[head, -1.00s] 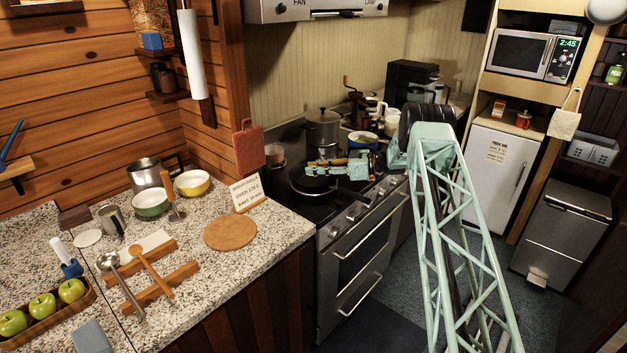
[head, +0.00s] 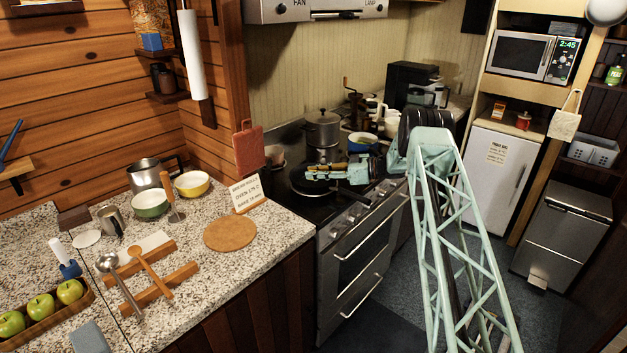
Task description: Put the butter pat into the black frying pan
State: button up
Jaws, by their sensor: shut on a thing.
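The black frying pan (head: 309,187) sits on the front of the dark stovetop. My gripper (head: 311,172) is low over the pan, reaching in from the right with its fingers pointing left. The fingers show yellow and dark parts. The gripper is shut on the butter pat, but the pat is too small and too covered by the fingers to make out clearly. I cannot tell whether the pat or the fingertips touch the pan. The gripper hides the pan's right and far parts.
A grey lidded pot (head: 322,130) stands behind the pan. A blue bowl with yellow inside (head: 362,142) is at the stove's back right. The granite counter (head: 270,237) to the left holds a round wooden board (head: 230,233), a sign (head: 247,193) and bowls.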

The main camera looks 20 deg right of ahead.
jog(key=o, duration=0.9)
jog(key=shift+o, duration=0.2)
jog(key=shift+s+d, duration=0.1)
jog(key=shift+v, duration=5.9)
jog(key=shift+f, duration=0.1)
